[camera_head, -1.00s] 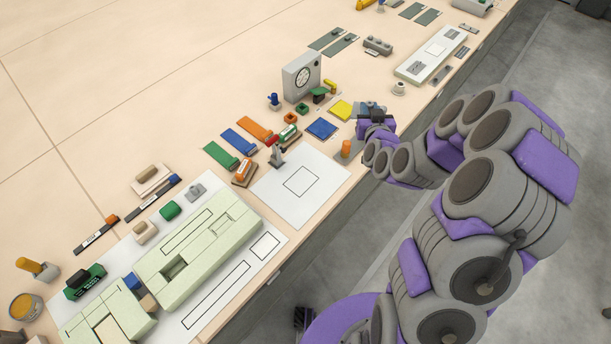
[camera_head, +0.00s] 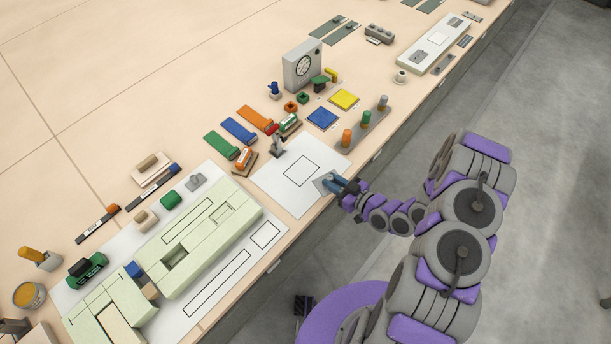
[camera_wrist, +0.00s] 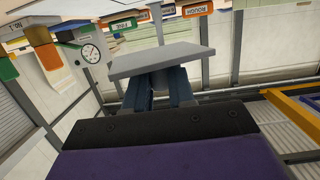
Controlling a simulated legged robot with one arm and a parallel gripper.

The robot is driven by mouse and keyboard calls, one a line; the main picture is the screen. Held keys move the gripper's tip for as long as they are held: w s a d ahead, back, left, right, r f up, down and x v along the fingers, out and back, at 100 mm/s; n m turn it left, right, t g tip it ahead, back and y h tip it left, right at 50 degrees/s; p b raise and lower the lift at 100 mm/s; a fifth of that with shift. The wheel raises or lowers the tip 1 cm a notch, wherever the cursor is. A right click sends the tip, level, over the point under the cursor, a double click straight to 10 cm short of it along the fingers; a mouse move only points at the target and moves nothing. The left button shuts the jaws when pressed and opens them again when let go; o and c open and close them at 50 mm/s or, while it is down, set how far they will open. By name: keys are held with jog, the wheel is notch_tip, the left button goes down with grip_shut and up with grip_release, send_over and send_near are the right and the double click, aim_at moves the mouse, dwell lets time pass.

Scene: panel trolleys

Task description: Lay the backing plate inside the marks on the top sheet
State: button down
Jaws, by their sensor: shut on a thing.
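The top sheet (camera_head: 297,202) is a white sheet on the bench with a dark square outline (camera_head: 302,170) marked near its middle. My gripper (camera_head: 334,184) is over the right edge of the sheet, to the right of the outline. It is shut on the backing plate (camera_head: 321,182), a flat grey plate that sits outside the outline. In the wrist view the plate (camera_wrist: 160,60) spans across the blue fingers of my gripper (camera_wrist: 160,88) and looks slightly tilted. I cannot tell how high the plate is above the sheet.
A grey stand with three coloured pegs (camera_head: 347,138) is behind my gripper. A clamp-like grey tool (camera_head: 278,147) stands at the sheet's back left edge. Blue (camera_head: 322,118) and yellow (camera_head: 344,99) squares lie farther back. A pale green block assembly (camera_head: 205,240) is to the left.

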jog(key=s+a+f+n+g+y, duration=0.1)
jog(key=s+a+f+n+g, duration=0.1)
jog(key=s, duration=0.6)
jog(key=shift+s+a+f+g+y, duration=0.15)
jog(key=shift+s+a+g+y, duration=0.2)
jog(key=shift+a, duration=0.45)
jog(key=shift+w, duration=0.2)
jog(key=b, duration=0.3)
send_over(309, 178)
jog(key=s, duration=0.1)
jog(key=shift+s+d+f, duration=0.1)
jog(key=shift+d+f, duration=0.05)
jog(key=shift+f, duration=0.6)
jog(key=shift+w+f+b, duration=0.3)
jog(key=shift+f, duration=0.3)
jog(key=shift+w+f+b, duration=0.3)
jog(key=shift+f, duration=0.3)
jog(key=shift+a+f, duration=0.2)
jog(key=shift+f, duration=0.15)
jog(key=shift+f, duration=0.2)
jog(key=c, duration=1)
grip_release()
jog(key=shift+o, duration=0.2)
